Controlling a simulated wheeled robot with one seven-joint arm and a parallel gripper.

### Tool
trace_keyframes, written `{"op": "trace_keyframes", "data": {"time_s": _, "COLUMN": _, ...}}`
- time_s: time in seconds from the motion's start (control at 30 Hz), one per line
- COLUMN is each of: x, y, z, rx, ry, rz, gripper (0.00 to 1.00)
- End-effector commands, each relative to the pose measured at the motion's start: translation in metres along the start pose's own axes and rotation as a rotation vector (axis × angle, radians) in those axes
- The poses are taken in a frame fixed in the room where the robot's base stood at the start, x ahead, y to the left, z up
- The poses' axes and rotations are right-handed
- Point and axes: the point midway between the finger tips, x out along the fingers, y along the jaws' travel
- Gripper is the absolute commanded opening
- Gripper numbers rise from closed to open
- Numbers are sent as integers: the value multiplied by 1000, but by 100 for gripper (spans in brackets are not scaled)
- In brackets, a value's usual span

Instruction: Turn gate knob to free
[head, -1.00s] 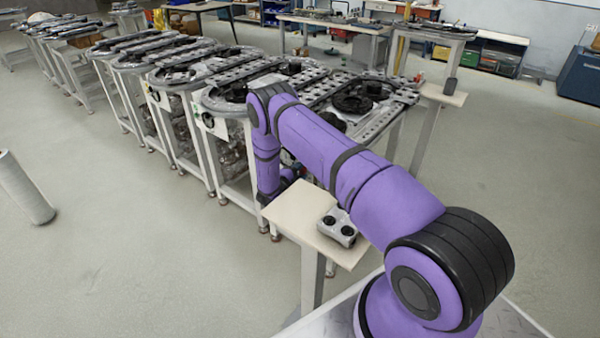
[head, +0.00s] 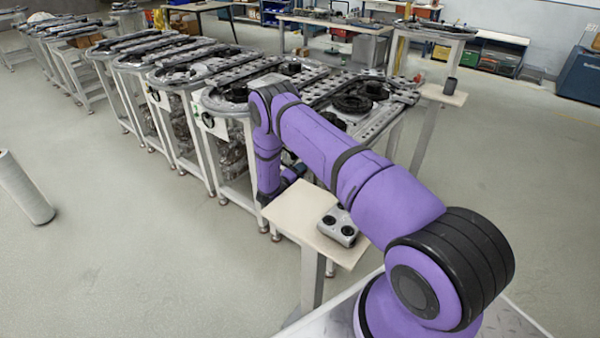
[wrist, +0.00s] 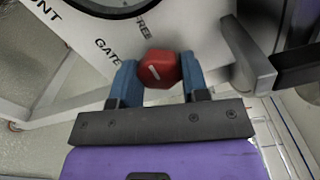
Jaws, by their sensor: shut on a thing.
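The gate knob (wrist: 159,69) is a red, faceted knob with a short white mark on its face, seen in the wrist view. It sits on a white panel (wrist: 75,28) with "GATE" printed to its upper left and "FREE" above it. The white mark runs from upper left to lower right; I cannot tell which setting it points to. My gripper (wrist: 157,82) has its blue fingers on either side of the knob and is shut on it. In the head view my arm hides the knob and the fingers.
The ring track (head: 215,100) on metal frames runs from the centre to the far left. A small table (head: 290,212) with a grey box (head: 338,226) stands close below my arm. In the wrist view a grey bracket (wrist: 248,55) lies close right of the fingers. Floor at left is largely clear.

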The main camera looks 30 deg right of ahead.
Motion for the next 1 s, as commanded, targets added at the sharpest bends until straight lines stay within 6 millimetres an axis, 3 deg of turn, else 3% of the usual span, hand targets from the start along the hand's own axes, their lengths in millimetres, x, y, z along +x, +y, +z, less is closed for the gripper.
{"op": "trace_keyframes", "data": {"time_s": 0.37, "x": -2, "y": 2, "z": -1, "rx": 2, "ry": 1, "rz": 5, "gripper": 18}}
{"op": "trace_keyframes", "data": {"time_s": 0.4, "x": -2, "y": 2, "z": -1, "rx": 2, "ry": 1, "rz": 5, "gripper": 48}}
{"op": "trace_keyframes", "data": {"time_s": 0.5, "x": -2, "y": 2, "z": -1, "rx": 2, "ry": 1, "rz": 4, "gripper": 67}}
{"op": "trace_keyframes", "data": {"time_s": 0.8, "x": -3, "y": 1, "z": 0, "rx": 2, "ry": 0, "rz": 2, "gripper": 67}}
{"op": "trace_keyframes", "data": {"time_s": 1.0, "x": -26, "y": 1, "z": 0, "rx": 1, "ry": -1, "rz": 4, "gripper": 67}}
